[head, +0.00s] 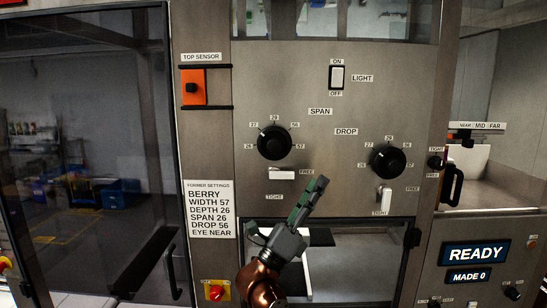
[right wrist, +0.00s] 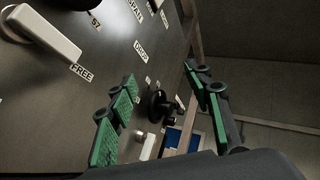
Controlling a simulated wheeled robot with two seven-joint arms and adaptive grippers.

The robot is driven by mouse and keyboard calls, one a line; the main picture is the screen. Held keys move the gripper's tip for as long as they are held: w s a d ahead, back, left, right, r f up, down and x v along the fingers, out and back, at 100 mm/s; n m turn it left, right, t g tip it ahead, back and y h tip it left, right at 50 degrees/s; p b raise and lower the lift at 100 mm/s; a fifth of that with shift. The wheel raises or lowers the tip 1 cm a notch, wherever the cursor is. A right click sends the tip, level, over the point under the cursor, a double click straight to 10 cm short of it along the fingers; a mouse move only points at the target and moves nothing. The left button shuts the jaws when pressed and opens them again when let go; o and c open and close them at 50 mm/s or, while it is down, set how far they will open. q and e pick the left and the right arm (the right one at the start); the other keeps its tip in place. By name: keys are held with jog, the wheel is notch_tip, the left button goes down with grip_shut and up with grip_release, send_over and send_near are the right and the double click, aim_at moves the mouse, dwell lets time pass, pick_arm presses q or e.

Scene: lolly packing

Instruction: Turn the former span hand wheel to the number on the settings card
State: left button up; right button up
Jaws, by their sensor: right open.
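The span hand wheel (head: 274,143) is a black round knob on the steel panel under the SPAN label, with numbers around it from 26 to 57. Its pointer is too small to read surely. The white lock lever (head: 281,173) below it lies level, its end toward FREE; it also shows in the right wrist view (right wrist: 42,30). The settings card (head: 209,209) reads SPAN 26. My right gripper (head: 313,196) is open and empty, below and right of the span wheel, apart from it. Its green-padded fingers stand apart in the right wrist view (right wrist: 163,108). My left gripper is out of view.
The drop wheel (head: 387,160) is to the right, with its white lever (head: 385,196) upright near TIGHT. A light switch (head: 337,77) is above. An orange top sensor (head: 193,87) is at upper left. An opening lies below the panel. A display (head: 476,253) reads READY.

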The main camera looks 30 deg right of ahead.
notch_tip(320, 180, up, 3)
jog(key=d+m+t+y, duration=0.2)
jog(key=y, duration=0.4)
jog(key=n+t+y, duration=0.6)
jog(key=t+y, duration=0.3)
jog(key=y, duration=0.2)
send_near(274, 147)
jog(key=w, duration=0.1)
jog(key=p+x, duration=0.3)
jog(key=x, duration=0.5)
jog(key=shift+s+d+r, duration=0.1)
jog(key=shift+d, duration=0.1)
jog(key=c, duration=1.1)
jog(key=shift+c, duration=0.2)
